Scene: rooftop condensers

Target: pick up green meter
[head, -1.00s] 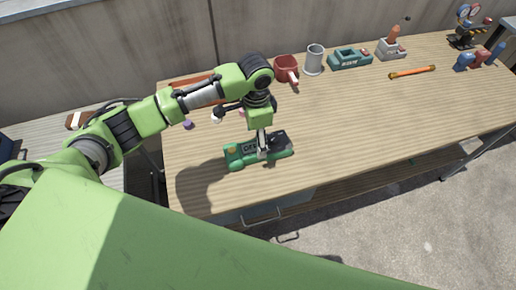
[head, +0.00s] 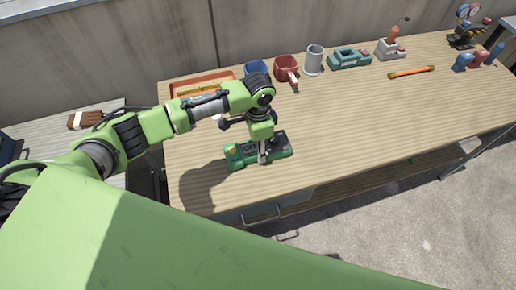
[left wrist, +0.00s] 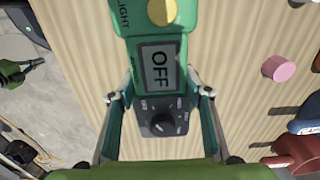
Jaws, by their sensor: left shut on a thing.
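The green meter (head: 240,154) lies near the front edge of the wooden table. It also shows in the left wrist view (left wrist: 186,20), with a yellow button, a display reading OFF and a dark dial. My left gripper (head: 263,157) comes down over the dial end of the meter. In the left wrist view, its fingers (left wrist: 160,98) stand on both sides of the meter and are shut on it. The meter seems to rest on the tabletop; no gap shows beneath it.
An orange bar (head: 411,72) lies farther right. The table right of the meter is clear.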

